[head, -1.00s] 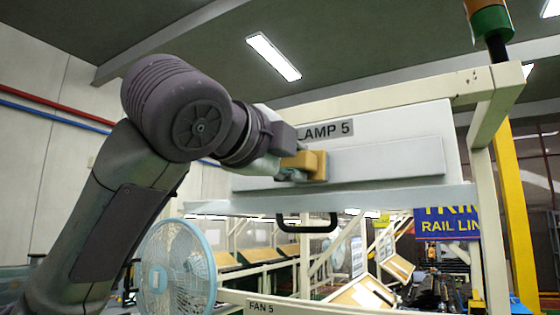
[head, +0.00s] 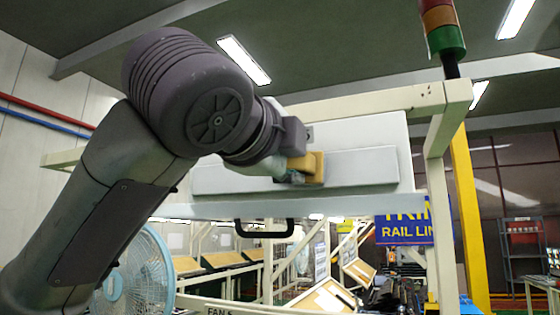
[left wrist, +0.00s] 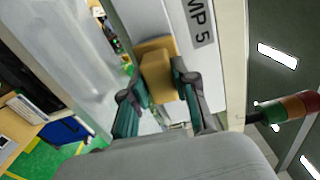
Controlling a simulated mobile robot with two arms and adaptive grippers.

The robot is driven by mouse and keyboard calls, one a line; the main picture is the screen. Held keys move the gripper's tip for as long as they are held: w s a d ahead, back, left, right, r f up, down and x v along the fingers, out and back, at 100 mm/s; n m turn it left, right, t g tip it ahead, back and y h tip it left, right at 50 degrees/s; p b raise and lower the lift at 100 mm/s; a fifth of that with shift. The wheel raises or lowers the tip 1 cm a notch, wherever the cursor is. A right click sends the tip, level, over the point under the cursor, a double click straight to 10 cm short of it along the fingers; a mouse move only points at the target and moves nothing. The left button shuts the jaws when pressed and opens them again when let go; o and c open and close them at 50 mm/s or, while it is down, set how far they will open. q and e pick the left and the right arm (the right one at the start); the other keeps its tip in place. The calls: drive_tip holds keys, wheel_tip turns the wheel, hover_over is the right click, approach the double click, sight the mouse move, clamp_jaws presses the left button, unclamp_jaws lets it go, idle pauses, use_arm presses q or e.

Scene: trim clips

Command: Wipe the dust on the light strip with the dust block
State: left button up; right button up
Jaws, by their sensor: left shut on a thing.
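The light strip (head: 365,168) is a long pale bar on the front of a white lamp panel in the head view. My left gripper (head: 292,176) is shut on the tan dust block (head: 316,167), right of the strip's middle. The block overlaps the strip's upper edge and appears against it; exact contact cannot be told. In the left wrist view, the dust block (left wrist: 157,68) sits between the dark fingers, beside the lamp label. No distinct dust can be made out on the strip in the head view. My right gripper is out of view.
A cream frame post (head: 438,225) and a signal light (head: 442,28) stand right of the panel. A black handle (head: 264,232) hangs below it. A blue fan (head: 140,270) stands at the lower left, behind my arm.

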use_arm(q)
drive_tip(key=shift+s+d, duration=0.3)
drive_tip(key=shift+d, duration=0.6)
drive_tip(key=shift+s+d, duration=0.35)
drive_tip(key=shift+d, duration=0.6)
drive_tip(key=shift+s+d, duration=0.3)
drive_tip(key=shift+d, duration=0.6)
drive_tip(key=shift+s+a+f+b, duration=0.15)
drive_tip(key=shift+s+a+b, duration=0.35)
drive_tip(key=shift+s, duration=0.25)
drive_tip(key=shift+b+v, duration=0.6)
drive_tip(key=shift+v, duration=1.5)
drive_tip(key=shift+s, duration=0.1)
drive_tip(key=b+v, duration=0.1)
drive_tip(key=v, duration=0.2)
drive_tip(key=shift+d, duration=0.1)
